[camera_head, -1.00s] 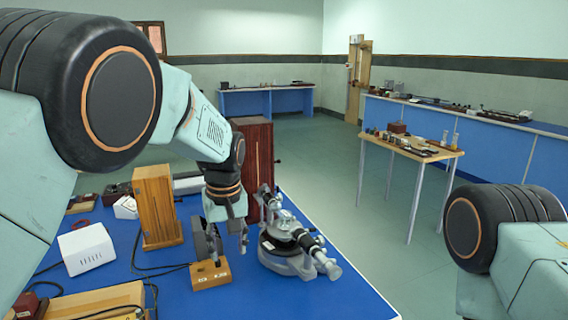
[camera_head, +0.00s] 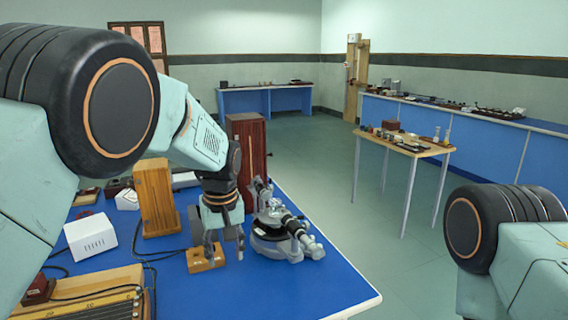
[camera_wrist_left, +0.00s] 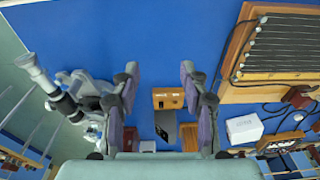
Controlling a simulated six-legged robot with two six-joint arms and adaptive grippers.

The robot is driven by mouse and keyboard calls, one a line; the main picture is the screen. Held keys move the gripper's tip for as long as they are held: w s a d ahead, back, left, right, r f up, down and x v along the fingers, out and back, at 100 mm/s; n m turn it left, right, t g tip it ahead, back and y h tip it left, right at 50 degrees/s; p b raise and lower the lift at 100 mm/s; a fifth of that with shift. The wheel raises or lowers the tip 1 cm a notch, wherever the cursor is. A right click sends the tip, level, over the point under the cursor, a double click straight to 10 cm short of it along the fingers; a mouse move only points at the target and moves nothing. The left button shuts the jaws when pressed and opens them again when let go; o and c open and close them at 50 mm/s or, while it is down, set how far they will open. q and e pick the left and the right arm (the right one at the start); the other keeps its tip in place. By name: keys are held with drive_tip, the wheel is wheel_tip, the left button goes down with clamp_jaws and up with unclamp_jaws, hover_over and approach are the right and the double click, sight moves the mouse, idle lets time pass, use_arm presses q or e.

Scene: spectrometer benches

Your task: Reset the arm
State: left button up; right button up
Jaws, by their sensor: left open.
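My left gripper (camera_head: 225,250) is open and empty above the blue bench (camera_head: 290,285). It points down, between a small wooden block (camera_head: 205,260) and a grey and black spectrometer (camera_head: 278,242). In the left wrist view, the two fingers (camera_wrist_left: 160,72) are spread wide apart. The wooden block (camera_wrist_left: 168,98) shows between them with a grey plate (camera_wrist_left: 166,122) beside it, and nothing is gripped. The spectrometer's telescope (camera_wrist_left: 40,75) lies to the left of the fingers there. Only a link of my right arm shows at the lower right in the head view; its gripper is out of view.
An upright wooden box (camera_head: 156,198), a white box (camera_head: 90,236) and a tall red-brown cabinet (camera_head: 246,150) stand near the left arm. A ribbed wooden board (camera_wrist_left: 285,50) lies on the bench. A small table (camera_head: 410,146) stands across open floor.

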use_arm(q)
drive_tip(key=s+a+f+m+b, duration=0.1)
drive_tip(key=s+a+f+b, duration=0.1)
drive_tip(key=s+f, duration=0.5)
drive_tip(key=s+a+f+b, duration=0.1)
drive_tip(key=s+a+f, duration=0.2)
drive_tip(key=f, duration=0.8)
drive_tip(key=s+a+f+m+b, duration=0.1)
drive_tip(key=s+a+f+b, duration=0.1)
drive_tip(key=s+f, duration=0.5)
drive_tip(key=s+a+f+b, duration=0.1)
drive_tip(key=s+f, duration=0.3)
drive_tip(key=s, duration=0.4)
drive_tip(key=s+a+f+m+b, duration=0.1)
drive_tip(key=s+f+b, duration=0.2)
drive_tip(key=s, duration=0.6)
drive_tip(key=s+a+f+m+g+b, duration=0.1)
drive_tip(key=s+f+b, duration=0.1)
drive_tip(key=s+f, duration=0.3)
drive_tip(key=s, duration=0.3)
drive_tip(key=shift+s+a+f+h, duration=0.2)
drive_tip(key=shift+a+f+h, duration=0.1)
drive_tip(key=shift+a+h, duration=0.1)
drive_tip(key=shift+d, duration=0.15)
